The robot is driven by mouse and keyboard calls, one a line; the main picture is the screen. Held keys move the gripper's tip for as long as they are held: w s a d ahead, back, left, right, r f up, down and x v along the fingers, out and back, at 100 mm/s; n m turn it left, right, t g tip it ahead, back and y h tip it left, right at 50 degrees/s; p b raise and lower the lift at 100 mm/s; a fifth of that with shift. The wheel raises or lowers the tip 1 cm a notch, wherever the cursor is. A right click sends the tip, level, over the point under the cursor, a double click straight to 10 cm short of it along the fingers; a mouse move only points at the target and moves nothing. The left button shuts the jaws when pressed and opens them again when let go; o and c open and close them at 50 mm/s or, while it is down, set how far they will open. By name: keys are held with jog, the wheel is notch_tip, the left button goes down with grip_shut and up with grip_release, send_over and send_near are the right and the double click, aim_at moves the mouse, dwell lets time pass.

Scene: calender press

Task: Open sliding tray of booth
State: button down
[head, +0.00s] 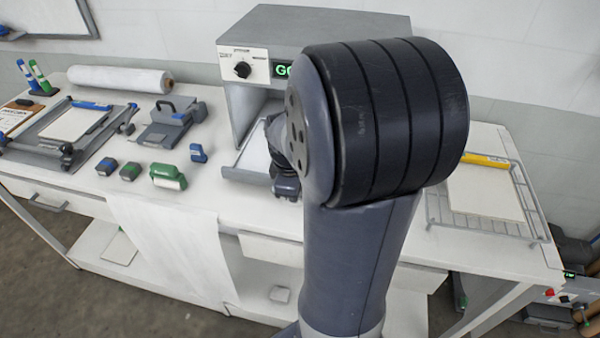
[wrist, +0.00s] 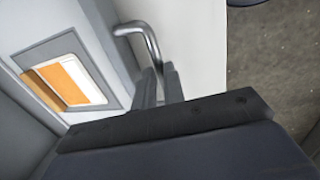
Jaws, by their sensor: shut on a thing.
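The booth (head: 310,25) is a grey box on the white bench, with a dial and a partly hidden green display on its front. Its sliding tray (head: 240,173) shows at the booth's open base, partly hidden by my arm. In the wrist view a bent metal bar handle (wrist: 142,32) stands out from a grey panel. My gripper (wrist: 160,82) is shut on the handle, its two dark fingers close together at the bar's lower part. My gripper (head: 287,187) also shows in the head view at the tray's front, mostly behind my arm.
Blue and green small tools (head: 168,176) lie left of the booth. A paper roll (head: 120,79) and a press with a sheet (head: 75,122) are farther left. A wire rack (head: 480,213) stands on the right. A framed orange-and-white area (wrist: 75,78) is beside the handle.

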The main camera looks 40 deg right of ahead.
jog(key=s+a, duration=0.2)
jog(key=a, duration=0.1)
jog(key=s+a, duration=0.3)
jog(key=shift+s+a, duration=0.1)
jog(key=shift+s, duration=0.15)
jog(key=c, duration=1.5)
grip_release()
jog(key=r, duration=0.3)
jog(key=s+a+r, duration=0.1)
jog(key=r, duration=0.6)
jog(key=shift+s+a+r+p, duration=0.15)
jog(key=shift+a+r+p, duration=0.05)
jog(key=shift+r+p, duration=0.2)
jog(key=shift+f, duration=0.2)
